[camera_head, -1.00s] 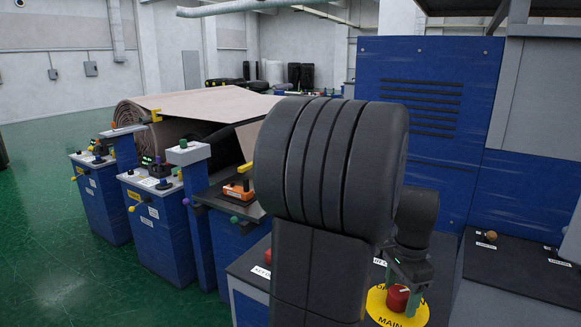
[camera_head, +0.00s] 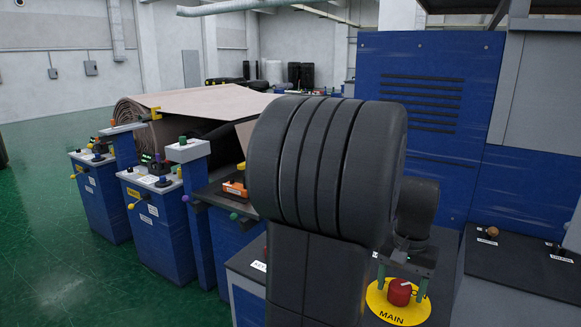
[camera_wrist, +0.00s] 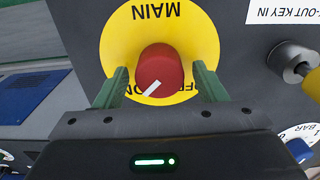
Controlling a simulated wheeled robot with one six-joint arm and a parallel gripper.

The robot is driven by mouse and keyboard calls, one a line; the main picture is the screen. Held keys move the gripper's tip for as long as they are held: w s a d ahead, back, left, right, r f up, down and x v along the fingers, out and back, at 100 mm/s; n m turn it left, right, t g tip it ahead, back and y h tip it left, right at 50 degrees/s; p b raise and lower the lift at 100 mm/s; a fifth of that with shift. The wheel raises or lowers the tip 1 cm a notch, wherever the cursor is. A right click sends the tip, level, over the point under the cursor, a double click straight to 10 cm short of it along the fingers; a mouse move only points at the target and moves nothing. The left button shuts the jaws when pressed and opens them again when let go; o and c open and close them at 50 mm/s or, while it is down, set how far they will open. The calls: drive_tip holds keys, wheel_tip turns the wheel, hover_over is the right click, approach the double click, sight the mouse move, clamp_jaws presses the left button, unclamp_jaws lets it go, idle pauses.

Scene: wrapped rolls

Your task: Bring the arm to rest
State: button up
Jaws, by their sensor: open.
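A red rotary knob (camera_wrist: 160,70) stands on a round yellow plate (camera_wrist: 120,45) marked MAIN, upside down in the wrist view. Its white pointer aims down-left there, toward lettering that is partly hidden. The head view also shows the knob (camera_head: 400,292) and the plate (camera_head: 397,311). My gripper (camera_wrist: 160,82) is open, with one green finger on each side of the knob and gaps between fingers and knob. It also shows in the head view (camera_head: 402,280), reaching down at the knob. My black arm hides part of the panel.
A black panel with a small brown knob (camera_head: 492,233) lies to the right. A tall blue cabinet (camera_head: 415,120) stands behind. Blue consoles with levers (camera_head: 155,220) and a big brown roll (camera_head: 215,102) are at left. The green floor (camera_head: 60,260) is open at far left.

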drive_tip(key=n+b, duration=0.1)
drive_tip(key=n, duration=0.5)
drive_tip(key=shift+a+b, duration=0.1)
drive_tip(key=shift+b, duration=0.3)
drive_tip(key=shift+r, duration=0.15)
